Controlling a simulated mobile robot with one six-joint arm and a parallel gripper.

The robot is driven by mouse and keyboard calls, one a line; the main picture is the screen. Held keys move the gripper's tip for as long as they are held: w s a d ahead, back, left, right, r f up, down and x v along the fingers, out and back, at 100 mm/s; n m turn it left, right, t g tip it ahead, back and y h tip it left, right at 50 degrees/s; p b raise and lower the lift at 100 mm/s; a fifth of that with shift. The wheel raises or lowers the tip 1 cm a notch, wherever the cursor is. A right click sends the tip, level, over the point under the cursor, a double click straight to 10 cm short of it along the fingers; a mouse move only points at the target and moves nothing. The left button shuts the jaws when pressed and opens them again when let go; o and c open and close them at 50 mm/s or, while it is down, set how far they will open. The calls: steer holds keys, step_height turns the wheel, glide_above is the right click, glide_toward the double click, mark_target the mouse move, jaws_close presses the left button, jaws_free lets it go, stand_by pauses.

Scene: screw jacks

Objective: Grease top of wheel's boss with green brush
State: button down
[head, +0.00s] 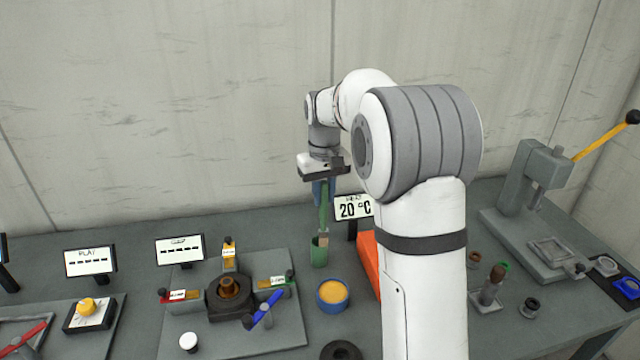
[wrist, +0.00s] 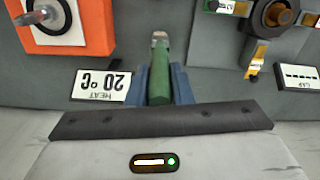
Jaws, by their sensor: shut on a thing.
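The green brush (head: 324,212) hangs upright, tip down, in my gripper (head: 323,190) in the head view. In the wrist view its green handle (wrist: 158,84) is between my two blue fingers, with a pale ferrule and tip at the far end. A black ring (head: 341,351), perhaps the wheel, is cut off at the bottom edge.
A jack fixture (head: 230,300) with coloured clamps stands left of the tub. An orange heater (head: 368,262) with a "20 °C" sign (head: 354,207) is partly hidden by my arm. A press (head: 543,180) with a yellow lever stands at the right. A white knob (head: 188,342) is front left.

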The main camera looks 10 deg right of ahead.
steer(key=s+p, duration=0.4)
steer(key=s, duration=0.6)
step_height(320, 180, down, 6)
steer(key=b, duration=0.4)
steer(key=shift+b, duration=0.4)
steer(key=shift+d+f+b, duration=0.1)
steer(key=shift+f+b, duration=0.3)
steer(key=shift+f, duration=0.2)
stand_by(1.2)
step_height(320, 180, up, 7)
steer(key=p, duration=0.5)
stand_by(0.4)
stand_by(0.6)
